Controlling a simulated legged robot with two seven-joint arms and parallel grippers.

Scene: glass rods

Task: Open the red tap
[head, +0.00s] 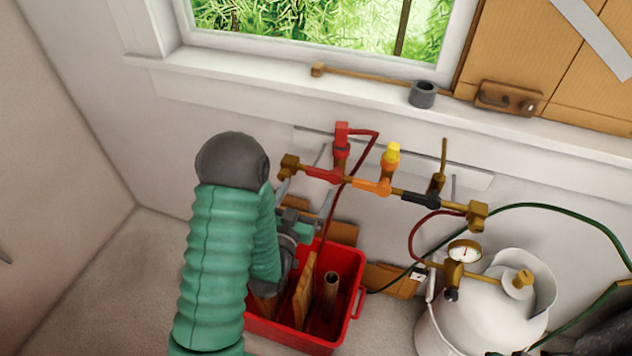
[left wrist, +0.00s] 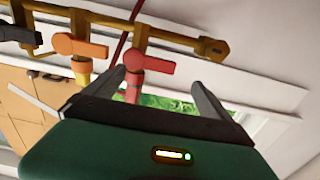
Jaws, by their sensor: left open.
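The red tap sits at the left end of a brass pipe on the wall. Its red lever (head: 322,174) lies along the pipe, pointing left, and its red upright body (head: 341,146) stands behind. My left gripper (head: 304,197) is open and empty, just below and in front of the red lever. In the left wrist view, which is turned over, the red lever (left wrist: 150,64) shows between the two spread fingers of my left gripper (left wrist: 160,86). I cannot tell whether a finger touches it. My right gripper is not in view.
An orange tap (head: 371,187) and a black tap (head: 421,199) follow on the same pipe (head: 396,192). A red crate (head: 352,299) with wood pieces stands below. A white gas tank (head: 480,319) with a gauge (head: 464,252) and hoses is at right. A window sill (head: 240,75) runs above.

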